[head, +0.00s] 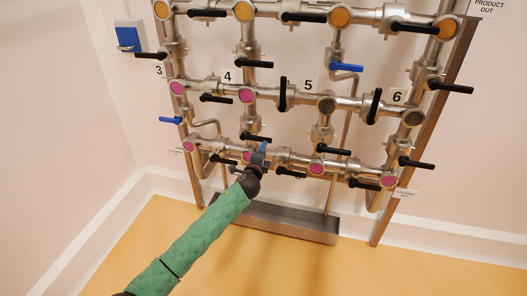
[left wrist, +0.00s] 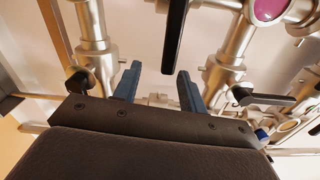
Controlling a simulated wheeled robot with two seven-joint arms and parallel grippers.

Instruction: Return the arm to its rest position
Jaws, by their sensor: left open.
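My left arm, in a green sleeve, reaches up from the bottom of the head view to the lower part of a steel pipe rack (head: 290,95). My left gripper (head: 262,152) is at the lower pipe row, in front of the pipes below label 4. In the left wrist view, its two blue fingers (left wrist: 158,86) stand apart with nothing held between them. A black valve handle (left wrist: 175,35) hangs just beyond the fingertips; I cannot tell whether they touch it. My right gripper is not in view.
Several black handles stick out from the rack, with blue handles (head: 346,67) among them. A blue wall box (head: 130,38) is at upper left. A dark trough (head: 285,222) lies at the rack's foot. The orange floor (head: 240,272) in front is clear.

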